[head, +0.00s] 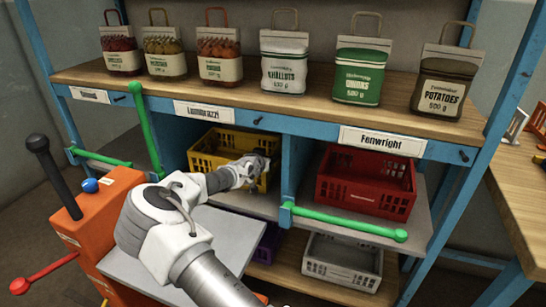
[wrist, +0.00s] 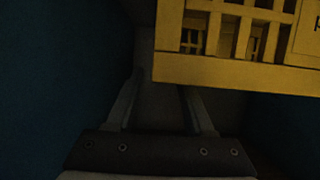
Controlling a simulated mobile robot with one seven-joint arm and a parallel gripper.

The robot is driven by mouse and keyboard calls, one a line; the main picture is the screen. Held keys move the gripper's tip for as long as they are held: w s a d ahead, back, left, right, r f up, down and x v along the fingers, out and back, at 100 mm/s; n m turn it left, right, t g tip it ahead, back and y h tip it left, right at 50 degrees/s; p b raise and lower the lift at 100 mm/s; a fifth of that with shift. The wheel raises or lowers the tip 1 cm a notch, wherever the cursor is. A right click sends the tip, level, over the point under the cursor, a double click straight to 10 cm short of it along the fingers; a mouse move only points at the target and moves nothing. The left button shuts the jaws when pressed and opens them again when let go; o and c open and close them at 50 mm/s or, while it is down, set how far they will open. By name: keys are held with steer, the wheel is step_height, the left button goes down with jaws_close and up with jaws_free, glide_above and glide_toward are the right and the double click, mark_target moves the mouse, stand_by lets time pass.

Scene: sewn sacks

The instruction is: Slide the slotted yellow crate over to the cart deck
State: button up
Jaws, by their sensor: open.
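The slotted yellow crate (head: 212,158) sits in the middle bay of the rack, under the label strip. In the wrist view its slotted wall and solid lower edge (wrist: 235,72) fill the upper right. My gripper (head: 262,163) is at the right front of the crate in the head view. In the wrist view my gripper (wrist: 160,88) has its two fingers apart with nothing between them, below and left of the crate's edge. Whether a finger touches the crate cannot be told. The flat grey cart deck (head: 242,238) lies in front of the rack, partly hidden by my arm.
A red crate (head: 366,188) stands in the right bay behind a lowered green bar (head: 345,222). Another green bar (head: 146,125) stands raised left of the yellow crate. A grey crate (head: 342,266) and a purple crate (head: 268,245) are below. Several bags stand on top.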

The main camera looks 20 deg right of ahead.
mark_target(272, 153)
steer(key=shift+b+x, duration=0.45)
steer(key=shift+x, duration=1.85)
jaws_close()
